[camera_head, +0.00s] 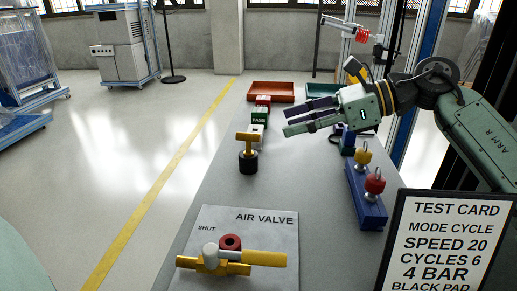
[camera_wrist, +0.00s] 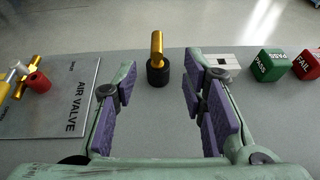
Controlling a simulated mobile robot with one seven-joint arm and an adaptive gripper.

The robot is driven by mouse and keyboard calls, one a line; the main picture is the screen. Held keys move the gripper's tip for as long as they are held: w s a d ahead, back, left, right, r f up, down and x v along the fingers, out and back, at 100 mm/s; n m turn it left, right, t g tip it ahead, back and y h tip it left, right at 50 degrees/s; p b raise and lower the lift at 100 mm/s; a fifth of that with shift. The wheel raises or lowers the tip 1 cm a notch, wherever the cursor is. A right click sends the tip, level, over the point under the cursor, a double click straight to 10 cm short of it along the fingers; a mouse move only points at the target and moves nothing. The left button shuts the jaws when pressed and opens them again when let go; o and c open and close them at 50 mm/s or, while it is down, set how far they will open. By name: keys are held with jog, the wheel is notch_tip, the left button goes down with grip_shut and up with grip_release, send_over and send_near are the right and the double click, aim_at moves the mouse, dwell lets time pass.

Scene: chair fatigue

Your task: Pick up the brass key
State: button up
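The brass key (camera_head: 247,138) looks like a gold T-shaped piece standing upright in a round black base (camera_head: 248,162) on the grey table. In the wrist view the key (camera_wrist: 156,46) rises from the black base (camera_wrist: 157,74), framed between my fingers and just beyond their tips. My gripper (camera_head: 296,116) is open and empty, to the right of the key in the head view and apart from it. The purple pads of my gripper (camera_wrist: 158,84) stand wide apart in the wrist view. Nothing hides the key.
An air valve plate (camera_head: 250,222) with yellow handle lies nearer on the table. A green PASS block (camera_head: 259,116), a red block (camera_head: 263,101) and a rust-red tray (camera_head: 270,91) stand beyond the key. A blue rack (camera_head: 366,205) with red and yellow knobs is at right.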

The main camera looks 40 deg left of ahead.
aim_at(253, 133)
jog(key=x, duration=0.4)
jog(key=shift+s+r, duration=0.1)
jog(key=shift+s, duration=0.15)
jog(key=shift+x, duration=3.15)
grip_shut()
